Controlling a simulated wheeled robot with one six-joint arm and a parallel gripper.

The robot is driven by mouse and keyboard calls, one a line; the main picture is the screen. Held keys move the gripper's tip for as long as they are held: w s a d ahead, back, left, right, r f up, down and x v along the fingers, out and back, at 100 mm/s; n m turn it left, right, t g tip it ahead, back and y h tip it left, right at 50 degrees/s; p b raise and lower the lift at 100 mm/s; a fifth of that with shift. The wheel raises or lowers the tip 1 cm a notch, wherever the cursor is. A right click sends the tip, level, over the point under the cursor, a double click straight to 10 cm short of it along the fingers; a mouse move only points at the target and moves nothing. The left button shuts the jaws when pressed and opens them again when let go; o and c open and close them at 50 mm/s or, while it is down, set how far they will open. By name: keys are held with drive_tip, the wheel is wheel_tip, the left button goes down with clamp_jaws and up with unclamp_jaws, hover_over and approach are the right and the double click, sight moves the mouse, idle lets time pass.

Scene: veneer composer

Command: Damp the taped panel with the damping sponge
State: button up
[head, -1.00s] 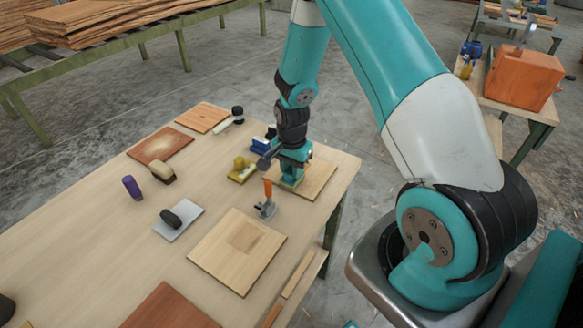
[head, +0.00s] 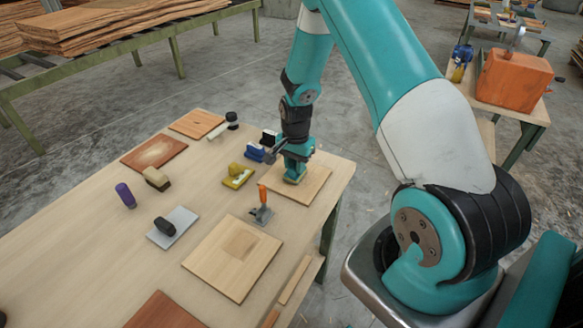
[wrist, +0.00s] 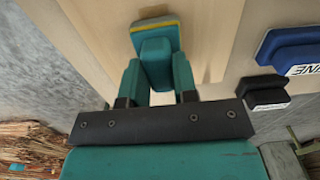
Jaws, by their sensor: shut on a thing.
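My gripper (head: 296,160) is shut on a teal block with a yellow lower layer, the damping sponge (wrist: 155,24). In the wrist view the fingers (wrist: 157,82) close on its teal grip from both sides. The sponge is at the surface of a light wood panel (head: 312,187) at the table's right edge. It looks in contact with the panel, but a small gap cannot be ruled out. The panel also shows in the wrist view (wrist: 212,40). I cannot make out clear tape on it, and part of it is hidden by my gripper and sponge.
Left of the panel stand a yellow holder (head: 238,176), a blue block (head: 254,153) and a black block (head: 268,137). An orange-handled clamp (head: 261,209) stands nearby in front. A patched panel (head: 215,265) lies nearer. Bare tabletop (head: 80,225) is at left.

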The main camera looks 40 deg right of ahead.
drive_tip(key=shift+w+d, duration=0.3)
drive_tip(key=shift+d, duration=0.5)
drive_tip(key=shift+w+d, duration=0.25)
drive_tip(key=shift+d, duration=0.55)
drive_tip(key=shift+w+d, duration=0.3)
drive_tip(key=shift+d, duration=0.5)
drive_tip(key=shift+f, duration=0.15)
drive_tip(key=shift+s+a+r, duration=0.1)
drive_tip(key=shift+s+a, duration=0.15)
drive_tip(key=shift+a, duration=0.5)
drive_tip(key=shift+s+a+r, duration=0.1)
drive_tip(key=shift+s+a, duration=0.2)
drive_tip(key=shift+a, duration=0.45)
drive_tip(key=shift+s+a, duration=0.25)
drive_tip(key=shift+a, duration=0.5)
drive_tip(key=shift+s+a+f+p, duration=0.1)
drive_tip(key=shift+s+a, duration=0.2)
drive_tip(key=shift+a, duration=0.5)
drive_tip(key=shift+s+a+r+p, duration=0.15)
drive_tip(key=shift+s+a, duration=0.2)
drive_tip(key=shift+a, duration=0.5)
drive_tip(key=shift+s+a+f+p, duration=0.15)
drive_tip(key=shift+s+a, duration=0.15)
drive_tip(key=shift+a, duration=0.5)
wheel_tip(320, 180, up, 7)
drive_tip(key=p, duration=0.5)
drive_tip(key=shift+w, duration=0.1)
